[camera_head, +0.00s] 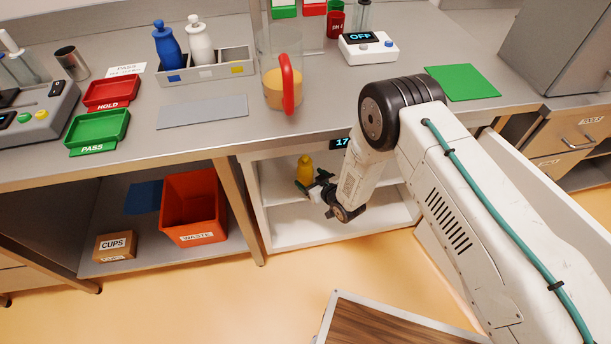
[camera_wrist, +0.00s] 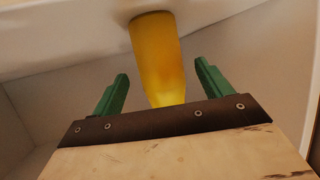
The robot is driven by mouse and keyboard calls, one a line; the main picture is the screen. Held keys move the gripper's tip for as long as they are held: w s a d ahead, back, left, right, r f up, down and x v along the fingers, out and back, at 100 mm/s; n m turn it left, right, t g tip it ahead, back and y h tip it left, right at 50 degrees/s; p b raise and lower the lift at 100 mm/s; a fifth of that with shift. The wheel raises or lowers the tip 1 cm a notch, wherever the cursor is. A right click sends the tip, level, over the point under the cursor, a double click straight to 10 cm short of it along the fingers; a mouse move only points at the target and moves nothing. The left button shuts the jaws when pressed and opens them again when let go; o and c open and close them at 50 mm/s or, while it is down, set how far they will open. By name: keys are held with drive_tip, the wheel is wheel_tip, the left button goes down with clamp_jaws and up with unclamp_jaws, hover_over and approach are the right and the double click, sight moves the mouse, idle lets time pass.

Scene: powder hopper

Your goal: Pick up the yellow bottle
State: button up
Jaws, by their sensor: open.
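The yellow bottle (camera_head: 305,168) stands upright on an upper shelf inside the white cabinet under the bench. My gripper (camera_head: 310,188) is at the cabinet's open front, close to the bottle's lower part. In the wrist view, the yellow bottle (camera_wrist: 158,55) shows between the two green fingers of my gripper (camera_wrist: 160,85), with a gap on each side. The gripper is open and empty.
The white cabinet's shelf (camera_head: 285,193) and side wall lie close around my gripper. A jug with a red handle (camera_head: 283,85) stands on the bench above.

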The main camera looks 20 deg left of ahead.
sight(305, 170)
drive_tip(key=x, duration=0.4)
drive_tip(key=shift+a+f, duration=0.1)
drive_tip(key=shift+f, duration=0.1)
drive_tip(key=c, duration=1.2)
drive_tip(key=shift+r, duration=0.15)
drive_tip(key=shift+w+r, duration=0.1)
drive_tip(key=shift+r, duration=1.15)
drive_tip(key=d+r, duration=0.2)
drive_tip(key=d, duration=1.3)
drive_tip(key=shift+d+r, duration=0.25)
drive_tip(key=shift+r, duration=1.05)
drive_tip(key=shift+d+r, duration=0.25)
drive_tip(key=shift+r, duration=1.1)
